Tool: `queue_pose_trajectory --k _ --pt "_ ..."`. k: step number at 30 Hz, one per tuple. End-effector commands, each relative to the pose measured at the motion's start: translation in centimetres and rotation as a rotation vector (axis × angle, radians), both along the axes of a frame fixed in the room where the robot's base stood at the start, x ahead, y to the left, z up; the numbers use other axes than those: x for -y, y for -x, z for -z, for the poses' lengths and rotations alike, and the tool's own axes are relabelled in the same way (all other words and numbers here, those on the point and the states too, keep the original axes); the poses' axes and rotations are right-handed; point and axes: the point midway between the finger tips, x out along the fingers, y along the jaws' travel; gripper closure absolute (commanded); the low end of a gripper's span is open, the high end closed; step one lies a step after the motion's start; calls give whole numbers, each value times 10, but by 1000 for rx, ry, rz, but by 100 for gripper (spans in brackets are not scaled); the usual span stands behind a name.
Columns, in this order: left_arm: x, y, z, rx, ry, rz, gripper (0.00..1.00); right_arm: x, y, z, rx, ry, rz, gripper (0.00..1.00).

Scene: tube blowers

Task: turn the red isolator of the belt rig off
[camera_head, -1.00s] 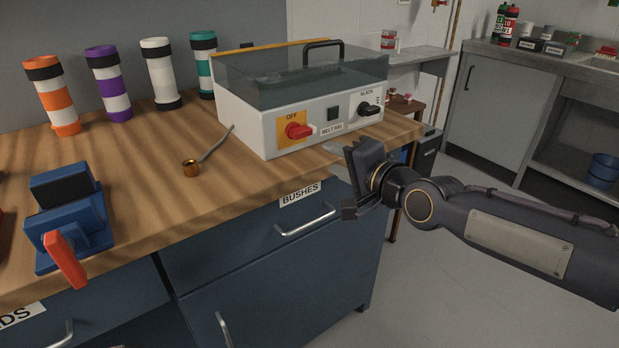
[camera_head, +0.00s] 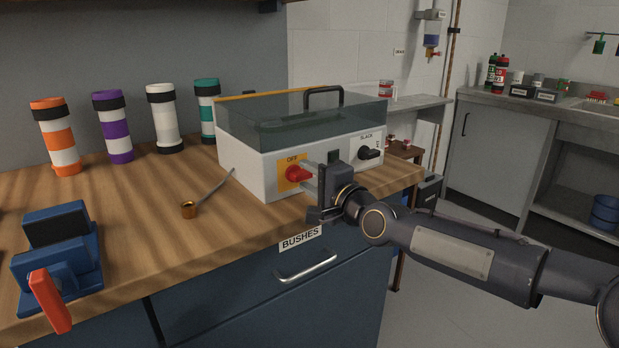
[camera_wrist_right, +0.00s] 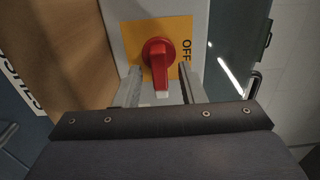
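The belt rig (camera_head: 262,172) is a pale box with a clear, handled cover on the wooden bench. Its red isolator (camera_head: 297,173) sits on a yellow plate marked OFF at the left of the front panel. In the right wrist view the red isolator knob (camera_wrist_right: 158,58) shows between the two fingers, with a pale-tipped end toward me. My right gripper (camera_head: 309,187) is in front of the panel, close to the knob. In the wrist view the right gripper (camera_wrist_right: 162,84) is open, its fingers on either side of the knob with gaps visible. My left gripper is not in view.
A black SLACK knob (camera_head: 370,153) is at the right of the panel. A blue vise (camera_head: 60,250) with a red handle stands at the bench's left. Several banded tubes, including a white one (camera_head: 165,120), line the back.

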Motion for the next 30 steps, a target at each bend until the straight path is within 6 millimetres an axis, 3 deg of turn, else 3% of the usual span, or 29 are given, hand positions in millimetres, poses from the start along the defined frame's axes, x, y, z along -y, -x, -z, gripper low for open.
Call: queue_pose_trajectory --k 8,16,30 --pt "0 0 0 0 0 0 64 -1 -1 0 -1 1 0 65" --pt "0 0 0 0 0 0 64 -1 -1 0 -1 1 0 100" --pt "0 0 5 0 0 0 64 -1 -1 0 50 69 -2 100"
